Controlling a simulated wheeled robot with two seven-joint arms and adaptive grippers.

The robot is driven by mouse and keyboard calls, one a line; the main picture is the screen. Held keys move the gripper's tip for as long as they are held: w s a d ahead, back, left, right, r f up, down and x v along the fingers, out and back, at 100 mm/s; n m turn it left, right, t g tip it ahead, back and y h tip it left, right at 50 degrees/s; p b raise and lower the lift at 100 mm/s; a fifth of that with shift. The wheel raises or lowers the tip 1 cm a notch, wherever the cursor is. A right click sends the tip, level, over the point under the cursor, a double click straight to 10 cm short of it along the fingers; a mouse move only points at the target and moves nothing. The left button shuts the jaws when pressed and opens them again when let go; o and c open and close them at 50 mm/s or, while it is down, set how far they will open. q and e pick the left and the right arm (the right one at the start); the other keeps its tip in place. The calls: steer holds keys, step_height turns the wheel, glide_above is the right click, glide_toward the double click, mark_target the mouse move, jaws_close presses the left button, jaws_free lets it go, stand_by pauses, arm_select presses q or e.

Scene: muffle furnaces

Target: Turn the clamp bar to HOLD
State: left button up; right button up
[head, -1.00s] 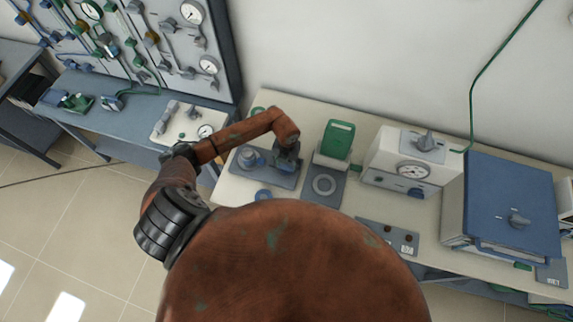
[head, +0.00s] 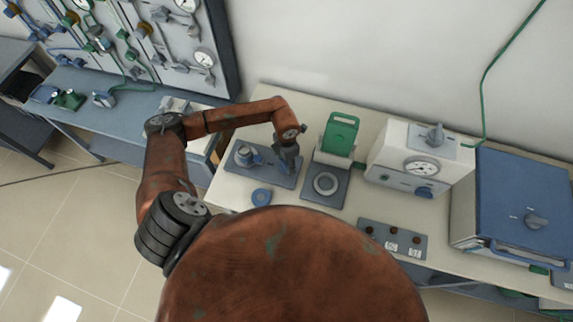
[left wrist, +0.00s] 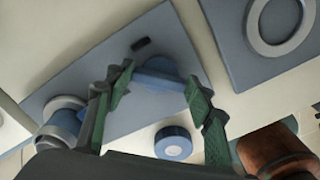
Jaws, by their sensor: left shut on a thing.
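The clamp bar (left wrist: 157,75) shows in the left wrist view as a blue piece between the fingertips, over a flat blue-grey plate (left wrist: 85,75). My left gripper (left wrist: 157,84) is shut on it, with one green-padded finger at each side. In the head view my left gripper (head: 288,158) reaches down to the right end of the plate (head: 236,175). A round post with blue and pale parts (head: 246,154) stands on the plate's left part. It also shows at the lower left of the left wrist view (left wrist: 62,123). No HOLD mark is readable. My right gripper is out of view.
A blue ring (head: 261,197) lies in front of the plate. Close on the right is a plate with a pale ring (head: 325,184) and a green upright part (head: 341,133). A white gauge box (head: 420,160) and blue box (head: 520,205) stand farther right.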

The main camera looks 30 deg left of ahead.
arm_select(q)
steer(key=m+b, duration=0.4)
steer(key=shift+f+m, duration=0.15)
steer(key=shift+m, duration=0.15)
steer(key=m+b, duration=0.2)
steer(key=m, duration=0.1)
steer(key=shift+s+d+b, duration=0.1)
steer(key=shift+b, duration=0.25)
steer(key=shift+m+b, duration=0.35)
steer(key=shift+m, duration=0.25)
steer(key=shift+r, duration=0.2)
steer(key=o, duration=1.2)
steer(key=shift+c, duration=0.2)
